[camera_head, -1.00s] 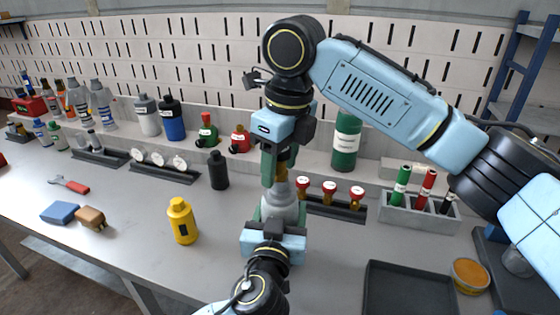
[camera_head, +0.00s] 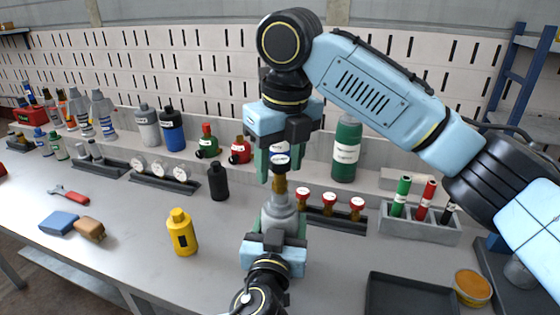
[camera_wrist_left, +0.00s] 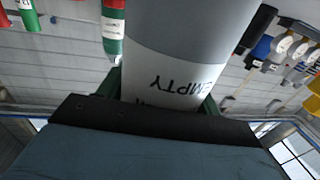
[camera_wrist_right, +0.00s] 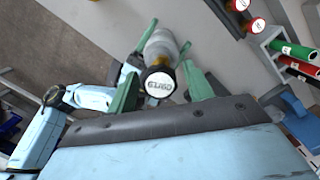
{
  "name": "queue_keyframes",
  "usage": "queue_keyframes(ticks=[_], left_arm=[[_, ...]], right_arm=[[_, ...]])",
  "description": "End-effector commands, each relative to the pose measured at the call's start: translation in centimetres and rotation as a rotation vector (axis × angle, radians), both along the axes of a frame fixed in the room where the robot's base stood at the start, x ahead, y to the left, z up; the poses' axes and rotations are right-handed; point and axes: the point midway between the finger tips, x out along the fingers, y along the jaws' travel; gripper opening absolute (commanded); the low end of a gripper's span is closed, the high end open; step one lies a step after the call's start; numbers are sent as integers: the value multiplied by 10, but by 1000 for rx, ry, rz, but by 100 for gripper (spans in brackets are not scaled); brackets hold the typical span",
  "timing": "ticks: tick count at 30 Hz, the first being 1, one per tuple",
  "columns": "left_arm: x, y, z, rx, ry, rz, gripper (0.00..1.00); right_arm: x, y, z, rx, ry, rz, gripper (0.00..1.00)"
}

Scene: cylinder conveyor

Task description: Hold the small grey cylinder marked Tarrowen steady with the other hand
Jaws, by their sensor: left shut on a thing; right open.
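The small grey cylinder (camera_head: 283,213) stands upright at the bench's middle, with a brass valve (camera_head: 279,184) and a black-and-white cap (camera_head: 280,154) above it. My left gripper (camera_head: 281,226) is shut on its body from the near side. In the left wrist view the cylinder (camera_wrist_left: 185,35) fills the middle; upside-down "EMPTY" shows on a white band, but I cannot read the name Tarrowen. My right gripper (camera_head: 279,163) points down from above, open, its fingers either side of the cap. In the right wrist view the cap (camera_wrist_right: 160,83) lies between the fingers, apart from them.
A yellow bottle (camera_head: 182,232) stands to the left, and a black bottle (camera_head: 218,181) behind it. A rack of red-topped gauges (camera_head: 330,217) is close on the right. A dark tray (camera_head: 410,295) lies front right. A green cylinder (camera_head: 346,150) stands behind.

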Motion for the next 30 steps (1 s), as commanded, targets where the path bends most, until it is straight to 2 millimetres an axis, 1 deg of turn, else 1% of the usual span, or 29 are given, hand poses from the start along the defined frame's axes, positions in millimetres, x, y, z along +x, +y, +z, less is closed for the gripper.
queue_keyframes(ticks=[3,5,14,16,20,24,27,30], left_arm=[[0,0,0,1,0,0,37],[0,0,0,1,0,0,37],[0,0,0,1,0,0,37],[0,0,0,1,0,0,37],[0,0,0,1,0,0,37],[0,0,0,1,0,0,37],[0,0,0,1,0,0,37],[0,0,0,1,0,0,37]], right_arm=[[0,0,0,1,0,-107,51],[0,1,0,1,1,-135,51],[0,0,0,1,0,-150,51],[0,0,0,1,1,-175,51],[0,1,0,0,0,-317,51],[0,0,0,0,-1,-506,51],[0,0,0,-1,-1,-608,51],[0,0,0,0,0,-662,51]])
